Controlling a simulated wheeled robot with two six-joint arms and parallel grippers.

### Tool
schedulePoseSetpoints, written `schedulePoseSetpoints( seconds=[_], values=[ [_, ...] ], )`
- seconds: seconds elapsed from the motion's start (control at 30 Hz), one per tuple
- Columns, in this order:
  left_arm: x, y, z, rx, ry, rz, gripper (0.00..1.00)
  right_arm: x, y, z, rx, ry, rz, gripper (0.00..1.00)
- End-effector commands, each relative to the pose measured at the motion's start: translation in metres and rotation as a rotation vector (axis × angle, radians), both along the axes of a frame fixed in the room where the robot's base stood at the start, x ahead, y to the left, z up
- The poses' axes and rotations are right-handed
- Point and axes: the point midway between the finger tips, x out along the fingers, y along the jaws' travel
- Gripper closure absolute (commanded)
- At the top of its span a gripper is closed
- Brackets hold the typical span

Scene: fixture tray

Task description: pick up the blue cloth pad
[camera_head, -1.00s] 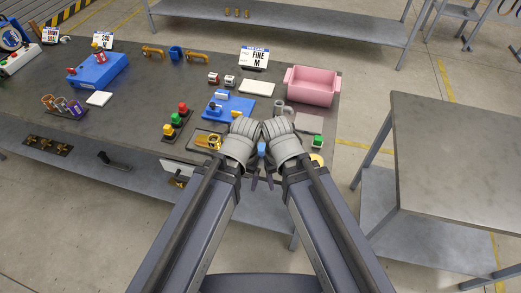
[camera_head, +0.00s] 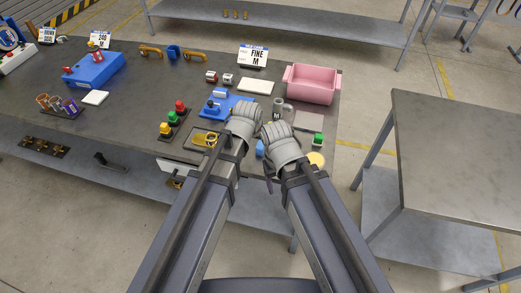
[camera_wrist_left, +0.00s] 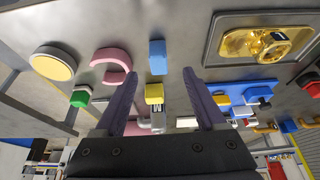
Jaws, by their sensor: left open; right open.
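The blue cloth pad (camera_head: 260,148) is a small light-blue block, partly hidden behind my right wrist in the head view, near the table's front edge. It also shows in the left wrist view (camera_wrist_left: 157,56), ahead of and between the fingertips. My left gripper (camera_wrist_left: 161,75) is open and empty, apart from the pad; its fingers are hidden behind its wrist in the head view. My right gripper (camera_head: 268,172) is just in front of the pad, with only dark finger parts showing below its wrist.
A yellow block (camera_wrist_left: 154,93) and a pink curved piece (camera_wrist_left: 112,63) lie near the pad. A tray with a gold part (camera_wrist_left: 265,42), a green-topped block (camera_head: 318,139) and a round cream disc (camera_head: 316,159) are close by. A pink bin (camera_head: 312,86) stands behind.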

Motion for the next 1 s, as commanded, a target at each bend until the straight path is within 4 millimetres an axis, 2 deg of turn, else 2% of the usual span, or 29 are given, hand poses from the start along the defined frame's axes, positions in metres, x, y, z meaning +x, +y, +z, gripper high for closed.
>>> schedulePoseSetpoints(
  seconds=[0.23,0.57,0.9,1.0],
  values=[
    [0.008,-0.002,-0.023,0.002,0.002,-0.001,0.28,0.000,0.000,-0.022,0.000,0.000,0.000,0.33],
    [0.012,-0.004,-0.030,0.002,0.003,-0.001,0.28,0.000,0.000,-0.030,0.000,0.000,0.000,0.33],
    [0.029,-0.011,-0.068,0.002,0.003,-0.001,0.28,0.000,0.000,-0.068,0.000,0.000,0.000,0.33],
    [0.031,-0.011,-0.071,0.002,0.003,-0.001,0.28,0.000,0.000,-0.071,0.000,0.000,0.000,0.33]
  ],
)
